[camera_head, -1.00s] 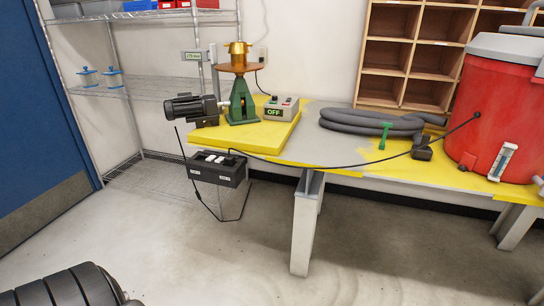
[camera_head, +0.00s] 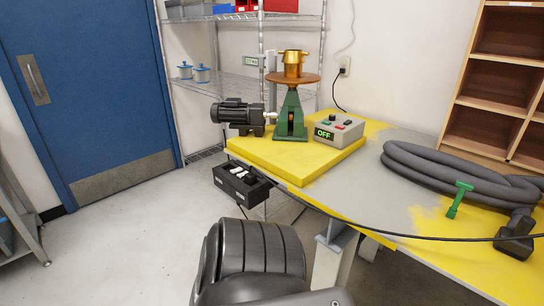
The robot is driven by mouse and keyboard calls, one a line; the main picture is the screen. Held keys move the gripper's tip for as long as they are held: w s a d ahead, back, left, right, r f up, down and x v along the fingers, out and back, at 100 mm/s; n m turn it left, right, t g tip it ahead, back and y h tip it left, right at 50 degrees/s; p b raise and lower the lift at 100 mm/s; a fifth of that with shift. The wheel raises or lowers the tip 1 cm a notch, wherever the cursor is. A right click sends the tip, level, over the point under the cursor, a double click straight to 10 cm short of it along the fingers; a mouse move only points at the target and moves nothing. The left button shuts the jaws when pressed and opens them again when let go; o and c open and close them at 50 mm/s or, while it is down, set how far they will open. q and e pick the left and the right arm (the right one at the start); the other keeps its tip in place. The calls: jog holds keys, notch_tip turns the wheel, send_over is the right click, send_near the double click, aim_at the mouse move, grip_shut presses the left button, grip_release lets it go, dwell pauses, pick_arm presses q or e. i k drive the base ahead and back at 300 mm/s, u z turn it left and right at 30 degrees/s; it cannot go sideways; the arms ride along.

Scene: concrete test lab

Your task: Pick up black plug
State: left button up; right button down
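A black power strip box (camera_head: 240,186) with white switches hangs at the table's front left edge. A dark block sits at its right end; I cannot tell whether it is a plug. A black cable (camera_head: 400,234) runs from near the box along the table edge and out of view at the right. Another small black plug (camera_head: 343,72) sits in the wall outlet, with a cord hanging toward the control box. I cannot tell which is the task's black plug. Neither gripper shows; only a dark ribbed link of my arm is visible at the bottom.
The table (camera_head: 385,190) holds a yellow platform (camera_head: 300,165) with a black motor (camera_head: 238,113), a green stand (camera_head: 291,118) and a control box (camera_head: 338,129) reading OFF. A grey hose (camera_head: 440,165) lies to the right. Open floor (camera_head: 130,240) lies left, before a blue door (camera_head: 85,80).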

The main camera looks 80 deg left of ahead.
aim_at(250, 178)
jog(key=u, duration=0.35)
jog(key=i, duration=0.8)
jog(key=u, duration=1.35)
jog(key=i, duration=0.6)
jog(key=u, duration=0.65)
